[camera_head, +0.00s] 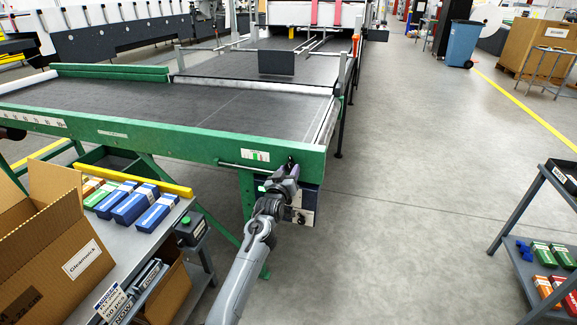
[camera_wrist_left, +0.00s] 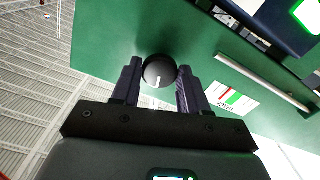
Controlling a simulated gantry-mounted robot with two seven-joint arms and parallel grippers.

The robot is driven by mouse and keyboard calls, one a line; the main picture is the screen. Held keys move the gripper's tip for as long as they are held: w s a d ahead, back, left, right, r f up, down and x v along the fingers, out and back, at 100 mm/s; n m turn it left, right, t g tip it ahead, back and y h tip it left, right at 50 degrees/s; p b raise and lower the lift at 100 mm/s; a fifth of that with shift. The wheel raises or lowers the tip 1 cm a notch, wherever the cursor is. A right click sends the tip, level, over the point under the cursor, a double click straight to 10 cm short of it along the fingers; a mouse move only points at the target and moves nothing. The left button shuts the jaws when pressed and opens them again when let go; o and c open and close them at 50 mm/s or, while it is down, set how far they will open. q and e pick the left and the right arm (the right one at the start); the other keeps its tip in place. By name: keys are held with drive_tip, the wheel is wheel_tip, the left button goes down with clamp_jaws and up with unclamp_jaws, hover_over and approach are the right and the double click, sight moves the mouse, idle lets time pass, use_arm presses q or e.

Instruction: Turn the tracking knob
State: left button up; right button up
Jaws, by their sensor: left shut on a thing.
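The tracking knob (camera_wrist_left: 158,69) is round and black with a white pointer line, on the green side rail of the conveyor (camera_head: 150,137). In the wrist view it sits between the two dark fingers of my left gripper (camera_wrist_left: 159,80), which is shut on it. In the head view my left gripper (camera_head: 287,174) reaches the near right corner of the green rail and mostly hides the knob. A white label with green and red bands (camera_wrist_left: 232,98) is on the rail beside the knob; it also shows in the head view (camera_head: 255,155). My right gripper is not in view.
A bench (camera_head: 125,238) at lower left holds an open cardboard box (camera_head: 55,265) and several blue, green and orange cartons. A green button box (camera_head: 190,229) is at its corner. A shelf cart (camera_head: 535,215) stands at right. The floor between is clear.

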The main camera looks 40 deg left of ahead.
use_arm(q)
drive_tip(key=shift+n+p, duration=1.15)
drive_tip(key=shift+n, duration=0.25)
drive_tip(key=o, duration=1)
drive_tip(key=shift+s+d+r+p, duration=0.1)
drive_tip(key=shift+s+d+p, duration=0.1)
drive_tip(key=shift+s+p, duration=0.2)
drive_tip(key=shift+p+v, duration=2.05)
drive_tip(key=shift+v, duration=2.95)
